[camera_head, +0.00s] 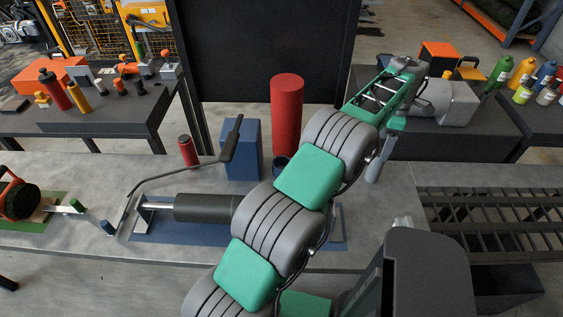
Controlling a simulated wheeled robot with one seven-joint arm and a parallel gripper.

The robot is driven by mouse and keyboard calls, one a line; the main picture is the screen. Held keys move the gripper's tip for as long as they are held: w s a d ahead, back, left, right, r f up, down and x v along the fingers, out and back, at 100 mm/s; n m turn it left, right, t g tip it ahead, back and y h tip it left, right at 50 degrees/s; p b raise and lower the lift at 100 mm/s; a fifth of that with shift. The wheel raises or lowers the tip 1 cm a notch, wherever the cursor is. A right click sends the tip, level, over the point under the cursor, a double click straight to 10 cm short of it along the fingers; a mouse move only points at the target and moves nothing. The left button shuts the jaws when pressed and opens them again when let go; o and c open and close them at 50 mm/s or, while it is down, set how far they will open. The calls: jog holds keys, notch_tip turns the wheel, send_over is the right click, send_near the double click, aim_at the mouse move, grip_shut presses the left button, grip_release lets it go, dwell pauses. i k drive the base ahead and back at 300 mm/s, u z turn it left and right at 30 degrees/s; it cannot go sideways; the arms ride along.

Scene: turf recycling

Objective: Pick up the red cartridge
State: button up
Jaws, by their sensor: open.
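A small red cylinder (188,151) stands upright on the grey workbench, left of a blue block. A much larger, taller red cylinder (287,112) stands upright behind my arm, to the right of the blue block. The view does not show for sure which one is the cartridge. My arm crosses the bench from bottom centre to upper right. My gripper (383,95), at its far green end, is open and well to the right of both red cylinders. Its fingers are hard to make out, and nothing shows held in it.
The blue block (241,150) stands between the red cylinders. A dark horizontal roller (203,207) and a bent black-handled rod (180,172) lie in front. A black panel (262,45) rises behind. A slatted rack (490,212) is at right. Side tables hold bottles and tools.

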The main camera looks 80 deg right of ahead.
aim_at(185, 143)
jog(key=k, duration=1)
